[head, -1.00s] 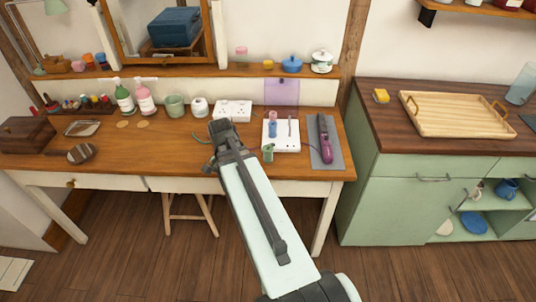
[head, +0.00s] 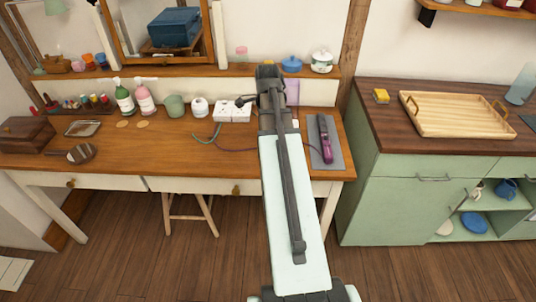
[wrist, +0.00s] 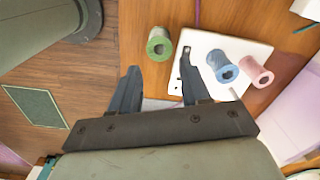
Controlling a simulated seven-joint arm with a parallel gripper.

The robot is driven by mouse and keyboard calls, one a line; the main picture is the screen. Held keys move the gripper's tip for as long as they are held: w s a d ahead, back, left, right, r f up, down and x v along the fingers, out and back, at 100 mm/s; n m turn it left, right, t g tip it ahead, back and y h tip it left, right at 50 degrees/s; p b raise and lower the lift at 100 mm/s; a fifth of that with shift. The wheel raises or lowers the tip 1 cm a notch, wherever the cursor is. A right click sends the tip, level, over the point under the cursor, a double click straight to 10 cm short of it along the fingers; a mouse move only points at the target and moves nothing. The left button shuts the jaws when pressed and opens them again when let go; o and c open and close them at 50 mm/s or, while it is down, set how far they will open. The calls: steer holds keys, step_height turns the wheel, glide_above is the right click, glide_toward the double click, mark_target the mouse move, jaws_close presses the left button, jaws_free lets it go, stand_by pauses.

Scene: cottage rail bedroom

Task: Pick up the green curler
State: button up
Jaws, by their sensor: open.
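The green curler (wrist: 159,43) shows in the wrist view as a small hollow cylinder on the wooden tabletop, just beside the edge of a white plate (wrist: 207,42). A blue curler (wrist: 222,68) and a pink curler (wrist: 257,71) are on the plate, to its right. My gripper (wrist: 160,65) is open and empty. Its two fingers point toward the green curler, which appears just beyond and between the tips; whether they touch it I cannot tell. In the head view my arm hides the curlers and most of the plate.
A purple-handled styling tool (head: 325,145) lies on a grey mat (head: 338,150) to the right. A white socket block (head: 233,110), a cord and bottles (head: 124,98) stand left of my arm. A hairbrush (head: 81,153) lies on the left. The table's front middle is clear.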

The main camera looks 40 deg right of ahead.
steer(key=shift+f, duration=5.7)
steer(key=shift+c, duration=0.3)
steer(key=c, duration=0.6)
